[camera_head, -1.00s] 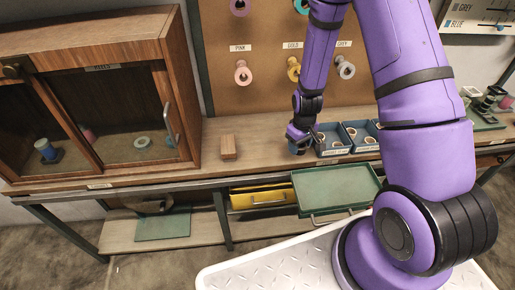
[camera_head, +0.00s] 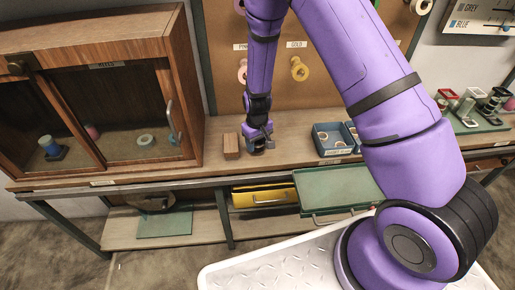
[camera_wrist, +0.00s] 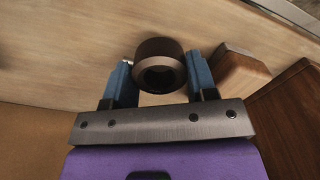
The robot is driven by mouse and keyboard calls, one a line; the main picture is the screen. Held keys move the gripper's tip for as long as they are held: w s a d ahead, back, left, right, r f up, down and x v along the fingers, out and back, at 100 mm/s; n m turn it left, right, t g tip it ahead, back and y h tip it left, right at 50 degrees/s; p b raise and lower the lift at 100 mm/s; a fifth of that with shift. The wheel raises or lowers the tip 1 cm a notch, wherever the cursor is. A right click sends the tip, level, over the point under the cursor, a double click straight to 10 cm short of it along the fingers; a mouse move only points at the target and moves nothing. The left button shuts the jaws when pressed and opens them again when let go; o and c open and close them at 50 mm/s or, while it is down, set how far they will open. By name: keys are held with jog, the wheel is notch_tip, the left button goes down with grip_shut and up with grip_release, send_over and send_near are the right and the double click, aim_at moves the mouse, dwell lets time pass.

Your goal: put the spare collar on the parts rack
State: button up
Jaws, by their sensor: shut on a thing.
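The collar (camera_wrist: 159,48), a dark brown ring with a dark bore, sits between the blue fingers of my gripper (camera_wrist: 160,74) in the wrist view. The fingers are shut on it from both sides. In the head view my gripper (camera_head: 258,146) is low over the wooden bench top, just right of a small wooden block (camera_head: 231,146); the collar is too small and dark to make out clearly there. I cannot tell which item is the parts rack. A green stand (camera_head: 476,122) with several coloured pieces is at the far right.
Blue bins (camera_head: 331,152) stand right of my gripper, partly behind my arm. A wooden cabinet (camera_head: 184,85) with a glazed front bounds the left. A pegboard (camera_head: 222,60) with spools rises behind. A green tray (camera_head: 335,188) hangs below the front edge.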

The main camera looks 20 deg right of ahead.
aim_at(257, 148)
jog(key=shift+f, duration=1.5)
jog(key=shift+f, duration=0.15)
jog(key=o, duration=1)
jog(key=shift+c, duration=0.2)
